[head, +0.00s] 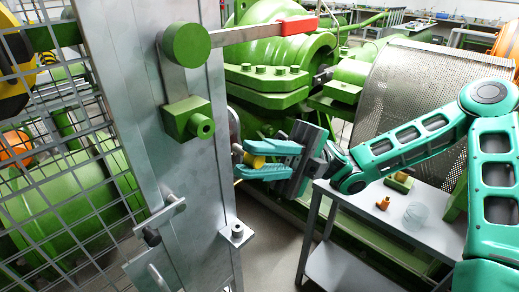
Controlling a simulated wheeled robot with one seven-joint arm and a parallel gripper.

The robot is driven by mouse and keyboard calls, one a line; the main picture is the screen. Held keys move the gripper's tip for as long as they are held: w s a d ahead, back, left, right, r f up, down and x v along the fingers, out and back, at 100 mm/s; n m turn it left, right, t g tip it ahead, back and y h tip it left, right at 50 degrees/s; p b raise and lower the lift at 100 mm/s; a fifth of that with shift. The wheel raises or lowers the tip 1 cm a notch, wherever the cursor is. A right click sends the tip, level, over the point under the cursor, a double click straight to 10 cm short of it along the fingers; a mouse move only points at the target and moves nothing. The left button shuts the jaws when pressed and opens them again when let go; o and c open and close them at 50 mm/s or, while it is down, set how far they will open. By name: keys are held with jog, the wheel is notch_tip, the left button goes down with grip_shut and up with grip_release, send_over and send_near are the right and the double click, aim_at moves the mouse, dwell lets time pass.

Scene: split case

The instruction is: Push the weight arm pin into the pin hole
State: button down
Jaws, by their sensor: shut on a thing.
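My gripper (242,160) has teal fingers and is in the middle of the view, to the right of the steel post. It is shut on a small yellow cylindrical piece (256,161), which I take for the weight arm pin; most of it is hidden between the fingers. A grey arm with a green round weight (185,45) and a red-handled lever (297,26) is on the post above left. Below it a green block (187,118) carries a round boss with a dark hole (206,126). I cannot tell which opening is the pin hole. The pin is apart from the boss.
The steel post (185,180) has a small ledge with a round fitting (237,231) low on its right. Wire mesh (60,170) is at left. A grey cart (360,215) at right holds an orange part (383,203) and a clear ring (415,213). Green machinery stands behind my gripper.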

jog(key=shift+w+d, duration=0.1)
jog(key=shift+w, duration=0.05)
jog(key=shift+w+f, duration=0.1)
jog(key=shift+w, duration=0.05)
jog(key=shift+w+a, duration=0.85)
jog(key=shift+a, duration=0.25)
jog(key=shift+w+a, duration=0.85)
jog(key=shift+a, duration=0.2)
jog(key=shift+w+a, duration=1.25)
jog(key=shift+a, duration=0.25)
dwell(2.4)
jog(key=c, duration=1.1)
grip_release()
